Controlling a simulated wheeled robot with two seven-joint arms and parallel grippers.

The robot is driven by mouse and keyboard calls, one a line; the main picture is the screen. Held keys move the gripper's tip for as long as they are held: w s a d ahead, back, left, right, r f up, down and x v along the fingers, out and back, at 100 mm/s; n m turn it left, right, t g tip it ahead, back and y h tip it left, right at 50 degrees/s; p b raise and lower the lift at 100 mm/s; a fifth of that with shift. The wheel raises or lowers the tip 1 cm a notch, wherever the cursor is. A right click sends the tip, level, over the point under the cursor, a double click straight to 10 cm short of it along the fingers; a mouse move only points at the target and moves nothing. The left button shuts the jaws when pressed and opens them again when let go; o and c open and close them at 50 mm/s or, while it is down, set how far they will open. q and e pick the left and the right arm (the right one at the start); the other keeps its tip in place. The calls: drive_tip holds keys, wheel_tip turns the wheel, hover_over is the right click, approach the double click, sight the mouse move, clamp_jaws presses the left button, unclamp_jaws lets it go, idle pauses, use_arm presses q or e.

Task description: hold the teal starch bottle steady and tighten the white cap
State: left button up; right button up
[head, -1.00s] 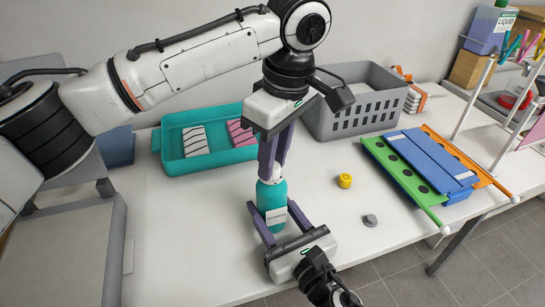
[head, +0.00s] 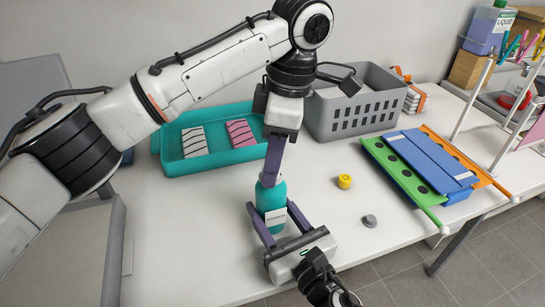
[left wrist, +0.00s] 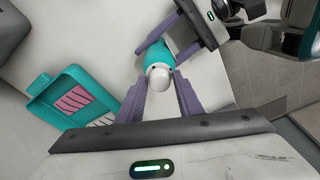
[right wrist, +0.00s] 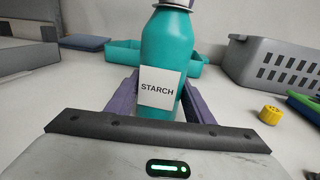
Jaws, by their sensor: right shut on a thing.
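The teal starch bottle (head: 270,195) stands upright on the white table, its STARCH label facing my right wrist camera (right wrist: 163,60). My right gripper (head: 268,212) is shut on the bottle's body from the front, one finger on each side. The white cap (left wrist: 158,77) is on top of the bottle; in the head view the left fingers mostly hide it. My left gripper (left wrist: 160,85) points down from above with its fingers on either side of the cap, slightly open around it.
A teal tray (head: 205,168) with striped packets lies behind the bottle, and a grey basket (head: 355,122) stands behind right. A yellow cap (head: 344,181) and a grey cap (head: 369,220) lie to the right.

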use_arm(q)
drive_tip(key=shift+o, duration=0.9)
drive_tip(key=shift+r, duration=0.15)
use_arm(e)
drive_tip(key=o, duration=1.4)
use_arm(q)
wheel_tip(320, 180, up, 12)
drive_tip(key=d, duration=0.2)
drive_tip(key=shift+s, duration=0.1)
